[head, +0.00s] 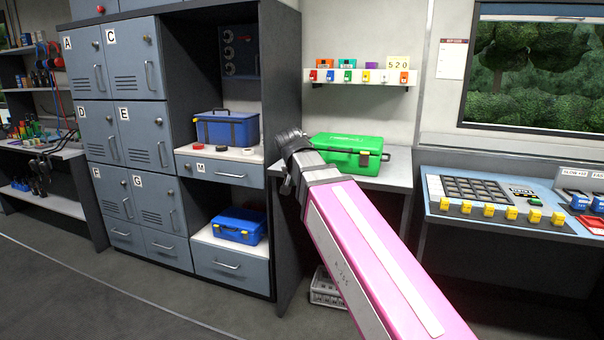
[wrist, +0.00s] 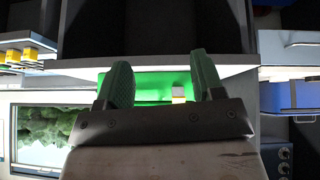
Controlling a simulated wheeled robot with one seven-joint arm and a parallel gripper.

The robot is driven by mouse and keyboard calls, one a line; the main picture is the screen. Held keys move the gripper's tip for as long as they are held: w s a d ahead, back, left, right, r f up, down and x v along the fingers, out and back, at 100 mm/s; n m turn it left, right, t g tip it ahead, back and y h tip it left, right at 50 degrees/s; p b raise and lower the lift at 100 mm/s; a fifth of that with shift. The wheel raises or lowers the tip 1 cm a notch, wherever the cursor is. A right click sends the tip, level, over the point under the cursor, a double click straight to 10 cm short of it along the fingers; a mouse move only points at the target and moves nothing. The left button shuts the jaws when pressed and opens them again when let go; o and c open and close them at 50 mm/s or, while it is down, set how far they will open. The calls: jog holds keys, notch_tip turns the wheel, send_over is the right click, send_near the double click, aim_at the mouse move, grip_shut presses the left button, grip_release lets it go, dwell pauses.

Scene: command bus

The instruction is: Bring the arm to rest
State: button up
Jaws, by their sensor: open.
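My arm (head: 375,260), pink and white with a dark wrist end, reaches from the lower right up to the front of the right-hand desk in the head view. My gripper (wrist: 161,72) is open and empty in the wrist view, its two fingers well apart. In the head view its fingers are mostly hidden behind the wrist. A green case (head: 340,143) lies on the desk just beyond the wrist. It also shows behind the fingers in the wrist view (wrist: 150,87), which looks upside down. I cannot tell the exact gap between them.
Grey lockers (head: 125,125) stand at the left. A blue toolbox (head: 227,128) and a lower blue case (head: 239,226) sit in the cabinet. A small shelf (head: 360,80) holds tagged items. A control console (head: 480,215) is at the right. The floor (head: 60,290) at front left is clear.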

jog(key=s+d+f+n+g+y, duration=0.1)
jog(key=d+f, duration=0.5)
jog(key=f, duration=0.7)
jog(key=s+d+f+g, duration=0.3)
jog(key=s+d+f, duration=0.3)
jog(key=f, duration=0.7)
jog(key=s+d+f+n+g+y, duration=0.1)
jog(key=s+d+f, duration=0.3)
jog(key=f, duration=0.8)
jog(key=shift+d+f+n+g+y, duration=0.3)
jog(key=shift+d+f+g, duration=0.15)
jog(key=shift+d, duration=0.8)
jog(key=shift+r, duration=0.1)
